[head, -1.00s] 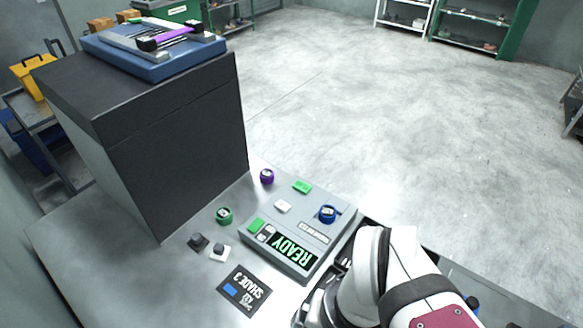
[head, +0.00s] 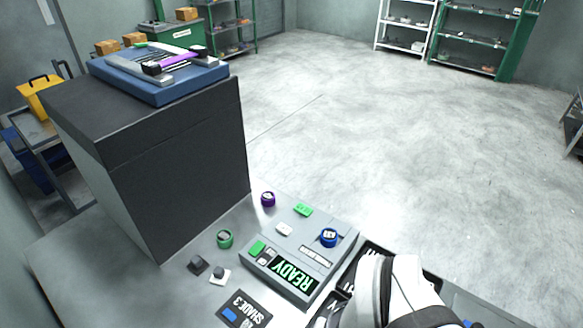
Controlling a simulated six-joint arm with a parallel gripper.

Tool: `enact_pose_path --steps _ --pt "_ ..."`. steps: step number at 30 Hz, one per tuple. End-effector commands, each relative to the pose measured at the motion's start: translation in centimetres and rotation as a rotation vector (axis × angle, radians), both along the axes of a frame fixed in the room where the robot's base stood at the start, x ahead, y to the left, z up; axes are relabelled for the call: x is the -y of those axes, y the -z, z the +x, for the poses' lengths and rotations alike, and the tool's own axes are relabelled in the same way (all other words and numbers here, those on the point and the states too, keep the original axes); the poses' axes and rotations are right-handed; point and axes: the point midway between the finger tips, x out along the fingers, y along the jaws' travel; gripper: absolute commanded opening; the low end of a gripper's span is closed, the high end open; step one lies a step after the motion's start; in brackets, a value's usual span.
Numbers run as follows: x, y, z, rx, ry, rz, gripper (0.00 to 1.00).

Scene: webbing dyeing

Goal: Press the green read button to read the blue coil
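A grey reader device (head: 318,281) lies on the table in the head view, its screen showing READY in green. The blue coil (head: 328,238) sits on the device's far right part. My white arm covers the lower right, close to the device's right side. The gripper's fingertips do not show, so its state and distance from the button are hidden.
A green coil (head: 225,239) and a purple coil (head: 268,199) stand left of and behind the device. A SHADE 3 card (head: 244,310) lies in front. A tall dark cabinet (head: 180,165) blocks the left.

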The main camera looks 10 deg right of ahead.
Motion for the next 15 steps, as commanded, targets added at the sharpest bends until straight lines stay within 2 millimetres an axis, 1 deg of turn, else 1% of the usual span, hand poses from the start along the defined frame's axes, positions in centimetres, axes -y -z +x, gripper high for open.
enact_pose_path --steps 1,2,6,14,15 --pt "0.0 0.0 0.0 0.0 0.0 0.0 0.86" --pt "0.0 0.0 0.0 0.0 0.0 0.0 0.82" --pt "0.0 0.0 0.0 0.0 0.0 0.0 0.57" --pt "0.0 0.0 0.0 0.0 0.0 0.0 0.1" --pt "0.0 0.0 0.0 0.0 0.0 0.0 0.03"
